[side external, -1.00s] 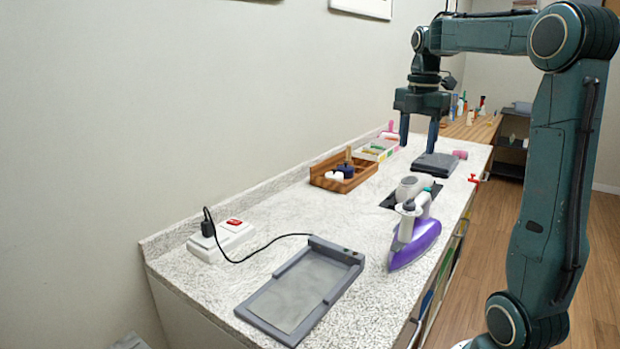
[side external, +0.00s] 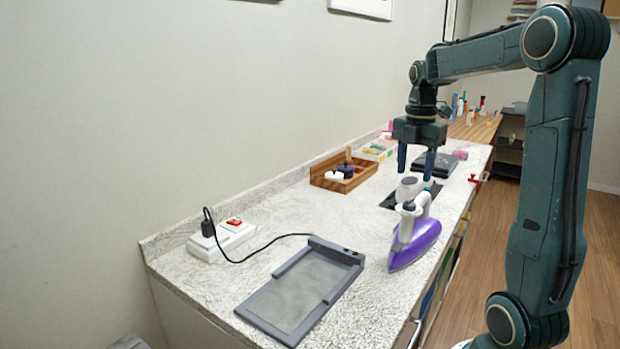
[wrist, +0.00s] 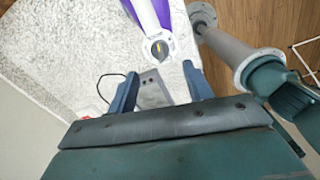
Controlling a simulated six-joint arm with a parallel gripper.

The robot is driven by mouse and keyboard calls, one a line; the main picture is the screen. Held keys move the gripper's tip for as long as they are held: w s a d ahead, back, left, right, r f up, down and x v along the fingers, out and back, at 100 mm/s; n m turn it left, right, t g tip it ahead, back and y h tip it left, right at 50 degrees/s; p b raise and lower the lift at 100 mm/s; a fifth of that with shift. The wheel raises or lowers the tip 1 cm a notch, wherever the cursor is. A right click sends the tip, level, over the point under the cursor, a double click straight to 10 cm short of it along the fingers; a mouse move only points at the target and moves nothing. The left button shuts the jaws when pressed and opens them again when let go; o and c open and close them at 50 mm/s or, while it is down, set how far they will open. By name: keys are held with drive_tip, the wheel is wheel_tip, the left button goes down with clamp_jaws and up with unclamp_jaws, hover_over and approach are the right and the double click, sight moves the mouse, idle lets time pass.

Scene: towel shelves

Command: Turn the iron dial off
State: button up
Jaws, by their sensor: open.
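The purple and white iron (side external: 415,243) rests on the speckled counter near its front edge. In the wrist view the iron (wrist: 148,12) shows at the top, with a round grey dial (wrist: 160,47) bearing a yellow mark at its near end. My gripper (side external: 416,178) hangs pointing down above the dark pad behind the iron. In the wrist view my gripper (wrist: 161,72) has its fingers spread and empty, with the dial a little beyond the fingertips, apart from them.
A grey tray (side external: 270,319) with a cord lies at the counter's near end, by a white power strip (side external: 238,239) with a red switch. A wooden box (side external: 321,166) stands by the wall. A rounded pale object (side external: 409,187) stands beneath my gripper.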

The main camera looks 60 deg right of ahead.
sight(410, 199)
drive_tip(key=shift+f, duration=3.6)
drive_tip(key=c, duration=1)
